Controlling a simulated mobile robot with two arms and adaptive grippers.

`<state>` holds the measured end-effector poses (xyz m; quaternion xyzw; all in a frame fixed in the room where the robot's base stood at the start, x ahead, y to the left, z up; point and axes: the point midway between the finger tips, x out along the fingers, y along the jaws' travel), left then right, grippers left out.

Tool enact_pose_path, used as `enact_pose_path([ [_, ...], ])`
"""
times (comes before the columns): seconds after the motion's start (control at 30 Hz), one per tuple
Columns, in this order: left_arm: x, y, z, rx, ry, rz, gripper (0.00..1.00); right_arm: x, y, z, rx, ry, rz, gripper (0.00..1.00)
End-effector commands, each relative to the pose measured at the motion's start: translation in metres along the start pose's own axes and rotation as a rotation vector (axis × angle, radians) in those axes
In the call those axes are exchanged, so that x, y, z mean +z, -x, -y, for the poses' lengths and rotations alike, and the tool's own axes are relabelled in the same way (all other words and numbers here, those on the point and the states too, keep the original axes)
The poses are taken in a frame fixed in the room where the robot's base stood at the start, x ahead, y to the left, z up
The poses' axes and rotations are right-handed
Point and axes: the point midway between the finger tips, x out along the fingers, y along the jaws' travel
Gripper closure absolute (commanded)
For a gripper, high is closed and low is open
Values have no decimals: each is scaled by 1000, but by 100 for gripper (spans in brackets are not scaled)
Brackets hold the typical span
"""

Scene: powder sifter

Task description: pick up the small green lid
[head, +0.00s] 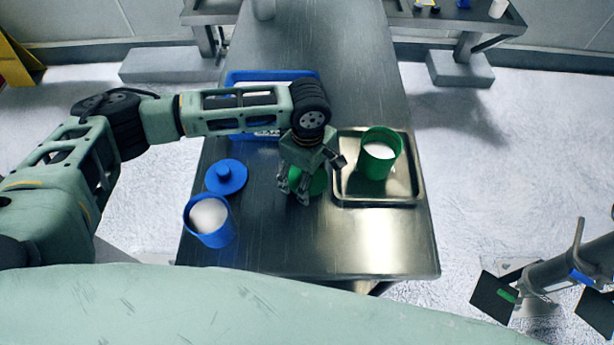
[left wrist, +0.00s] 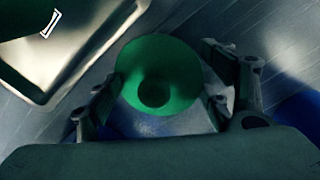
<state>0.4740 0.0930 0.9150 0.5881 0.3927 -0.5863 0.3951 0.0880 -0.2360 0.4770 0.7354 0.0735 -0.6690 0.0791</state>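The small green lid (head: 318,184) is on the metal table, partly hidden under my left gripper in the head view. In the left wrist view the round green lid (left wrist: 158,65) has a darker knob at its middle. My left gripper (head: 298,190) is over the lid, pointing down. In the left wrist view its two fingers (left wrist: 165,100) are spread, one on each side of the lid. I cannot tell whether either finger touches it.
A metal tray (head: 375,199) with a green cup (head: 379,165) of white powder is right of the lid. A blue lid (head: 226,177) and a blue cup (head: 210,228) of white powder are left. A blue-rimmed container (head: 240,76) is behind my arm. The table's front is clear.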

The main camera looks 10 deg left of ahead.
Motion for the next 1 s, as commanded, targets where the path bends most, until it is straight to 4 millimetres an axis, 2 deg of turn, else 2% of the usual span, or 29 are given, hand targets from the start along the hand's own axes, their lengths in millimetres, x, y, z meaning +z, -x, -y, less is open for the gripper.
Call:
enact_pose_path([
  [0.13,0,-3,2,-5,0,0,56,0,-1,0,0,0,0,12],
  [0.63,0,-3,3,-9,0,0,57,0,-2,0,0,-1,1,12],
  [0.73,0,4,3,-8,0,0,75,0,-5,0,0,-1,1,12],
  [0.77,0,7,3,-7,0,0,86,1,-6,0,0,-1,1,12],
  [0.8,0,12,3,-7,0,-1,92,1,-8,1,0,-1,1,12],
  [0.93,0,37,1,-2,-2,1,92,1,-14,1,-1,-1,1,12],
  [1.0,20,45,-1,-3,-8,4,92,1,-18,1,-1,-2,0,12],
])
